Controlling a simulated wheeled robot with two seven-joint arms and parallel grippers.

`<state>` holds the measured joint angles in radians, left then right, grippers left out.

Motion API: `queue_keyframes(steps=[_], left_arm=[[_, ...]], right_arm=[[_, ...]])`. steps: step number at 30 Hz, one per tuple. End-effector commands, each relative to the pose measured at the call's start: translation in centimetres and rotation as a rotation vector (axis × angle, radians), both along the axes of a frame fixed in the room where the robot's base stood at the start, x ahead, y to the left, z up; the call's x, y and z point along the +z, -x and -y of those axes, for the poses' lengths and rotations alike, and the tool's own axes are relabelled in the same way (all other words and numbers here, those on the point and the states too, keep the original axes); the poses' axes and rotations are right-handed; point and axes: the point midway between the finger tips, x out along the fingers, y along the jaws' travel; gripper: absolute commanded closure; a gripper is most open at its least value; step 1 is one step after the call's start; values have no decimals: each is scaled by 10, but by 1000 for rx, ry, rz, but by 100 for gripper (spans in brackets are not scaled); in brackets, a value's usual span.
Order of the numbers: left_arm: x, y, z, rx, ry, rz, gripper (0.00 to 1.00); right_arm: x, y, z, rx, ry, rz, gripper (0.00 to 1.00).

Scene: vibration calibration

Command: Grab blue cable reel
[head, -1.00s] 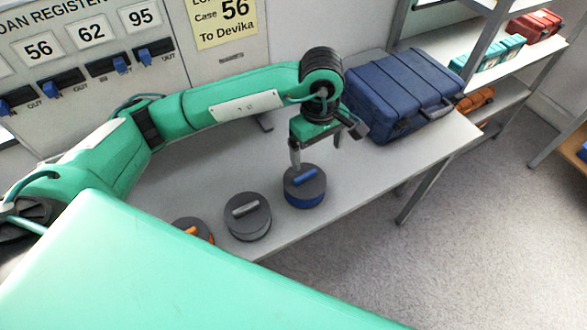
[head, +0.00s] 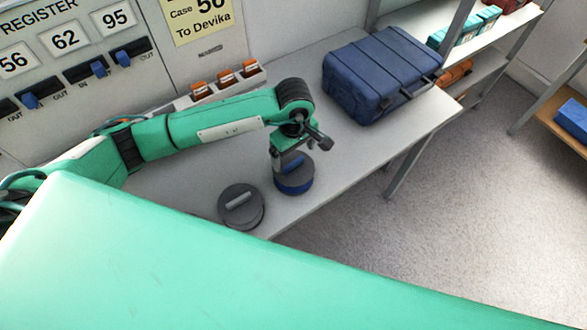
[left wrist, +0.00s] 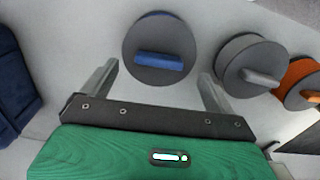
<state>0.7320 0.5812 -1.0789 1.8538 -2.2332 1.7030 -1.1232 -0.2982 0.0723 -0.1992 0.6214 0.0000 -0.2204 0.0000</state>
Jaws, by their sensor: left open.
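The blue cable reel (head: 296,183) stands on the table (head: 330,165), a dark grey disc with blue sides and a blue bar handle on top. My left gripper (head: 291,163) is right above it in the head view and hides part of its top. In the left wrist view the reel (left wrist: 160,50) lies just beyond the open, empty fingers (left wrist: 158,80), with its blue handle roughly between the fingertips. I cannot tell whether the fingers touch the reel. My right gripper is not in view.
A grey reel (head: 241,207) stands close by, left of the blue one. An orange reel (left wrist: 300,82) shows at the right in the left wrist view. A blue case (head: 380,75) sits further along the table. Orange items (head: 225,80) stand along the wall.

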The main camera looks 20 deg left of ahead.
Motion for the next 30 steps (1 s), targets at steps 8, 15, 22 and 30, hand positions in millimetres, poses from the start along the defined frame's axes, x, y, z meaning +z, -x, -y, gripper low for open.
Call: queue_keyframes(steps=[8,15,22,30], left_arm=[[-30,-2,-2,1,2,-1,9],[-33,-3,-2,0,1,0,9],[-32,-3,-2,0,1,0,52],[-31,-3,-2,0,1,2,94]], right_arm=[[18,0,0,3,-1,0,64],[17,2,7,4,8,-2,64],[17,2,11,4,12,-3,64],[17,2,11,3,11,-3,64]])
